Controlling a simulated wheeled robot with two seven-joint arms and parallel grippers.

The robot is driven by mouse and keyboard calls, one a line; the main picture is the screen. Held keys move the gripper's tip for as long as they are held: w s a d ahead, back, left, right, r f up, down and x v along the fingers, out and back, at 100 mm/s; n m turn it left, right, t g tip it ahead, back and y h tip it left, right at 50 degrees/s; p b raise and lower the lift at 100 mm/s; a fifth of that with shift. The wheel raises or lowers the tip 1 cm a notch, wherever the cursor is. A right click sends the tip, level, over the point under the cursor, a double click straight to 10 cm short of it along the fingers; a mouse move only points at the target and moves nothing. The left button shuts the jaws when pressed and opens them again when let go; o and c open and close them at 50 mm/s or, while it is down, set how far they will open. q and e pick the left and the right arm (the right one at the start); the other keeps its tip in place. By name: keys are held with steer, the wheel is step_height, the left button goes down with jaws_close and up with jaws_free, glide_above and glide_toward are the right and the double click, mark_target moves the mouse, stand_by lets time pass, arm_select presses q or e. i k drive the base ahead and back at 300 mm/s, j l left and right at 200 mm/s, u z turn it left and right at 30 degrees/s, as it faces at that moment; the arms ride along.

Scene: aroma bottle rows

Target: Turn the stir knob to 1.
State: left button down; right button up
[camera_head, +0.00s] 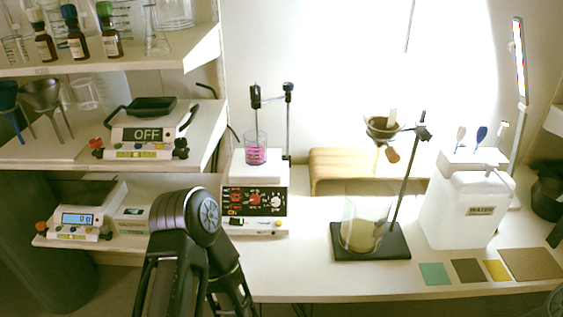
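The stirrer hotplate (272,222) stands on the bench left of the middle, with a dark control panel (251,201) on its front. The panel has red and white markings and small controls; the stir knob cannot be told apart, and its setting is too small to read. A beaker with pink liquid (255,153) is on its white top plate (257,168). A black part of my arm is in front of the bench, just left of and below the panel. No fingertips of my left gripper can be made out. My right gripper is not seen.
A scale (82,219) sits left of my arm. A stand base (345,248) with a large beaker (364,214) is to the right, then a white water container (463,208). The bench front between hotplate and stand is clear. Shelves (195,45) overhang at left.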

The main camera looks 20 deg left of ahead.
mark_target(276, 202)
steer(key=k+j, duration=0.2)
steer(key=k, duration=0.3)
steer(key=k+j, duration=0.15)
steer(key=k, duration=0.3)
